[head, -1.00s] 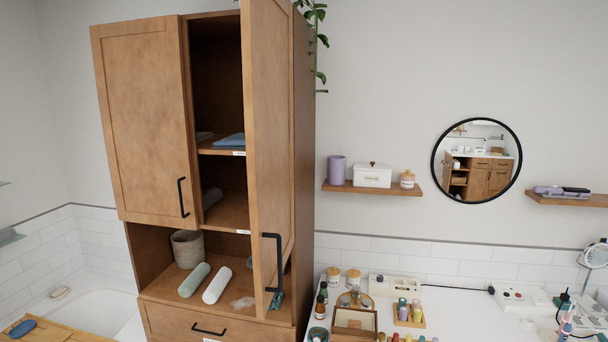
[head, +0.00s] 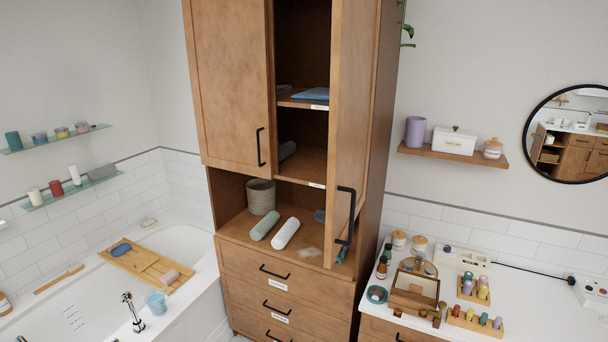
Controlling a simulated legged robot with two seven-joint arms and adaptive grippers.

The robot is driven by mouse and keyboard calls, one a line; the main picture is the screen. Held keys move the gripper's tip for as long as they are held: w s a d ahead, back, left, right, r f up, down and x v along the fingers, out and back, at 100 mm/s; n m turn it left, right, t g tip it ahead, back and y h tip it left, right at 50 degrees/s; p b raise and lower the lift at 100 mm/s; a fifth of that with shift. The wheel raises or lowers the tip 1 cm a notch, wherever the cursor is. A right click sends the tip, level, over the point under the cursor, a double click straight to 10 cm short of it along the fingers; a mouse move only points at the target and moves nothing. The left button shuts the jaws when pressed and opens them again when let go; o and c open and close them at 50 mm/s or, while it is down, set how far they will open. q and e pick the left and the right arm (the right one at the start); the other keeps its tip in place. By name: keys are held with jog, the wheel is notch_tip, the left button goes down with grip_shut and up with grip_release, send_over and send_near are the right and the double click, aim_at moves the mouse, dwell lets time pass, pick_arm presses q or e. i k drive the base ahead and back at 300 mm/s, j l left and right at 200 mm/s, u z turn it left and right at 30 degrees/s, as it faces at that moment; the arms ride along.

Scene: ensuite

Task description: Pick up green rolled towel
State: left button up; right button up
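The green rolled towel (head: 265,225) is a pale green roll lying on the open lower shelf of the wooden cabinet (head: 270,262). A white rolled towel (head: 286,233) lies beside it on the right. A grey woven basket (head: 261,197) stands behind the green roll. Neither of my grippers shows in the head view.
The right cabinet door (head: 347,150) stands open and sticks out to the right of the rolls. The bathtub (head: 90,293) with a wooden tray (head: 150,267) is at left. The white counter (head: 535,300) at right holds several bottles and boxes.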

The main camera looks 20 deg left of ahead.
aim_at(260, 231)
jog(key=i+j, duration=0.2)
jog(key=j, duration=0.15)
jog(key=i+j+z, duration=0.15)
jog(key=j, duration=0.2)
jog(key=i+j, duration=0.2)
jog(key=j, duration=0.15)
jog(key=i+j+z, duration=0.15)
jog(key=j, duration=0.25)
